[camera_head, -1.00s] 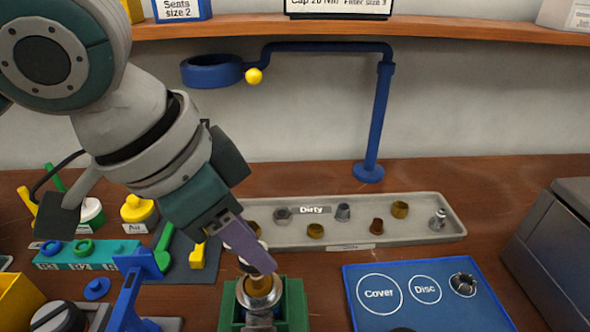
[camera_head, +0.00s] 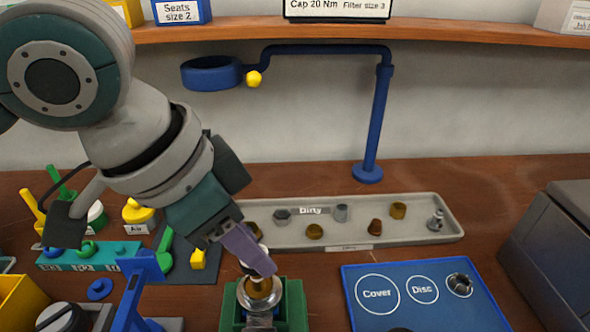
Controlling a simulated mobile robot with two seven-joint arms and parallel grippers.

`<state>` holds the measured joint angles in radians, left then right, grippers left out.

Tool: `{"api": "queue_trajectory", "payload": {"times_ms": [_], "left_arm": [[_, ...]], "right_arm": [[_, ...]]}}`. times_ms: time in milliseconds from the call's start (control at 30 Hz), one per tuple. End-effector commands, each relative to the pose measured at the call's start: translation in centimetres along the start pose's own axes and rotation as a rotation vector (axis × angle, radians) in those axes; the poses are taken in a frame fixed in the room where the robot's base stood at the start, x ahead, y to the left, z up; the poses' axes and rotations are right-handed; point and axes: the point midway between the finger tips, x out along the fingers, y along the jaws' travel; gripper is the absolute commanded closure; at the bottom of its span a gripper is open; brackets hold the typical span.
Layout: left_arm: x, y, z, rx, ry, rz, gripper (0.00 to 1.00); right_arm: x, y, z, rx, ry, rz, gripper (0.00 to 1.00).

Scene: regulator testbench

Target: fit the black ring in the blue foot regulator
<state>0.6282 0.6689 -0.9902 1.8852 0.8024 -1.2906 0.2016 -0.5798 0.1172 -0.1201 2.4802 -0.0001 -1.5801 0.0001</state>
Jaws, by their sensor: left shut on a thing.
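My left gripper (camera_head: 262,268), with purple fingers, comes down from the upper left over a green holder (camera_head: 293,305) at the bottom centre. It is shut on a small brass-coloured piece (camera_head: 260,287), whose upper part the fingers hide. A silver round body (camera_head: 243,294) sits in the green holder, and the brass piece is at its opening. I cannot tell how deep it sits. No blue foot shows clearly on this body, and I cannot make out the black ring. My right gripper is not in view.
A grey "Dirty" tray (camera_head: 360,242) with several small parts lies behind. A blue mat (camera_head: 400,311) marked Cover and Disc lies right, with a dark metal part (camera_head: 460,285) on it. A blue stand (camera_head: 137,290) is close on the left. A grey box (camera_head: 555,245) stands far right.

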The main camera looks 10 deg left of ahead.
Motion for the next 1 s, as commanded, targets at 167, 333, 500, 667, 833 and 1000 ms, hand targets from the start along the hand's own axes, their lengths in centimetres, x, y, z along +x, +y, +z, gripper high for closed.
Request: {"api": "queue_trajectory", "payload": {"times_ms": [167, 333, 500, 667, 833, 1000], "left_arm": [[0.03, 0.02, 0.00, 0.001, 0.000, 0.000, 1.00], [0.03, 0.01, -0.01, 0.001, 0.001, 0.000, 1.00], [0.12, 0.02, 0.03, 0.001, 0.001, 0.000, 1.00], [0.44, 0.02, 0.15, 0.001, 0.001, 0.000, 1.00], [0.82, 0.01, 0.31, 0.001, 0.000, 0.000, 1.00], [0.96, 0.02, 0.35, 0.002, 0.001, 0.000, 1.00]], "right_arm": [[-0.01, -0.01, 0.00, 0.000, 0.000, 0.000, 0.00], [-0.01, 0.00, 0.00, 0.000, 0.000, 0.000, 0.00], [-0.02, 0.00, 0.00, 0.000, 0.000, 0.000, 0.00], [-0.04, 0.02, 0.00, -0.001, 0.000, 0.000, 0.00], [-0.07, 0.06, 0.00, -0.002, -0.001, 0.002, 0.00], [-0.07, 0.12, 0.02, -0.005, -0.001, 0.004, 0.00]]}}
